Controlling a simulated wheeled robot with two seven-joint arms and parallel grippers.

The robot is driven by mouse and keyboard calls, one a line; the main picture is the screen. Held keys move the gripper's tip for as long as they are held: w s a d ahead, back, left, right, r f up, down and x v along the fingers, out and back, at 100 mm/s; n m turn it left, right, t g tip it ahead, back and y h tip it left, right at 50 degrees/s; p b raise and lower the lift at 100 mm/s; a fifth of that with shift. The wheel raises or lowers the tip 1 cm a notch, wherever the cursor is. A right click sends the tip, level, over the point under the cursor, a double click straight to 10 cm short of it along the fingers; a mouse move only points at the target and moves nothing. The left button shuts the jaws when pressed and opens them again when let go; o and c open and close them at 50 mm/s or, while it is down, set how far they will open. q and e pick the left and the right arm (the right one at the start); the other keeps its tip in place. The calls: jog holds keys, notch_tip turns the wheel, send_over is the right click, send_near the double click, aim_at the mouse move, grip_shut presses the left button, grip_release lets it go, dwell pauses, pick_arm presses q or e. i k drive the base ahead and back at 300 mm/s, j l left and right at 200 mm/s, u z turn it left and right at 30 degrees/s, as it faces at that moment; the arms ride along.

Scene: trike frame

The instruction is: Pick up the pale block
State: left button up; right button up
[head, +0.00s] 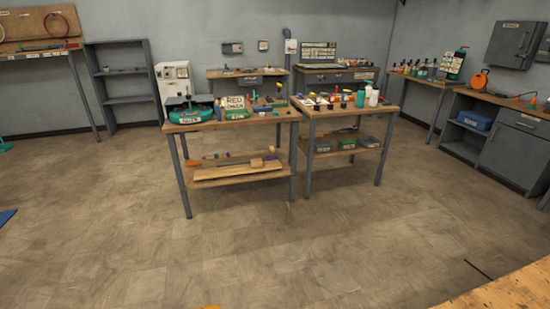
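A small pale tan block (256,162) lies on the lower shelf of the left worktable (236,123), at the right end of a long pale board (236,172). It is small in the head view, and I cannot tell for sure that it is the block named.
A second worktable (305,112) with bottles stands close on the right. Open floor (240,250) lies in front of both tables. A wooden surface (515,292) fills the bottom right corner. Grey shelves (124,102) and benches line the walls.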

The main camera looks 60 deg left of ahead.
aim_at(256, 163)
jog(key=u, duration=2.15)
jog(key=i+j+z, duration=0.1)
jog(key=i+j, duration=0.95)
jog(key=i, duration=0.15)
jog(key=i+l+z, duration=0.1)
jog(key=i+z, duration=0.25)
jog(key=i, duration=0.4)
jog(key=i+j+z, duration=0.15)
jog(key=i+z, duration=0.2)
jog(key=i, duration=0.4)
jog(key=i+u, duration=0.2)
jog(key=i, duration=0.45)
jog(key=i+u, duration=0.2)
jog(key=i, duration=0.45)
jog(key=i+l+u, duration=0.2)
jog(key=i, duration=0.45)
